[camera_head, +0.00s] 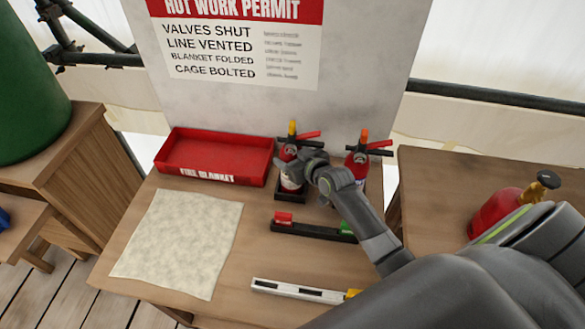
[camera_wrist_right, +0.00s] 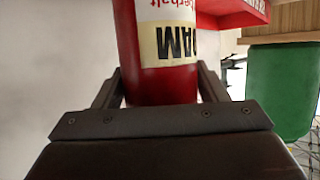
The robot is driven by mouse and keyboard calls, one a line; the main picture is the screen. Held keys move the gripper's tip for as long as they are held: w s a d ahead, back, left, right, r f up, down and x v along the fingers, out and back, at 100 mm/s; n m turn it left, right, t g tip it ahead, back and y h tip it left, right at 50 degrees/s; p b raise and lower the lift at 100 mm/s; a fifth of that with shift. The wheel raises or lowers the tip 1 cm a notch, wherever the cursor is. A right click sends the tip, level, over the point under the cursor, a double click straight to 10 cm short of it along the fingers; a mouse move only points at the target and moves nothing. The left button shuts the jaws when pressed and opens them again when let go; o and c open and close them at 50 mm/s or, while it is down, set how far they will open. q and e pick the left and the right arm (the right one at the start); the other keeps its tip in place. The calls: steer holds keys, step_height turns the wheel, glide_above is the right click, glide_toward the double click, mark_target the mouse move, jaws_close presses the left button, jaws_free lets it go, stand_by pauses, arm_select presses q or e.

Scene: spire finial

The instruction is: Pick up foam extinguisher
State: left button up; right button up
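The foam extinguisher (camera_head: 291,183) is a red cylinder with a yellow top and red lever, upright in a black holder at the back of the table. In the right wrist view its red body (camera_wrist_right: 155,85) fills the middle, with a cream band whose visible letters read upside down as "AM". My right gripper (camera_head: 313,168) is at its right side in the head view. In the wrist view its two fingers lie either side of the body; whether they press on it is unclear. My left gripper is not in view.
A second red extinguisher (camera_head: 357,168) with an orange top stands close right. A red tray (camera_head: 215,178) marked "FIRE BLANKET" is left. A pale cloth (camera_head: 180,243), a black rack (camera_head: 300,230) and a level (camera_head: 298,291) lie in front. A white permit board (camera_head: 345,75) stands behind.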

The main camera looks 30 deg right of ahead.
jaws_close()
steer(key=shift+w+r, duration=0.1)
steer(key=shift+r, duration=0.05)
steer(key=shift+r, duration=0.1)
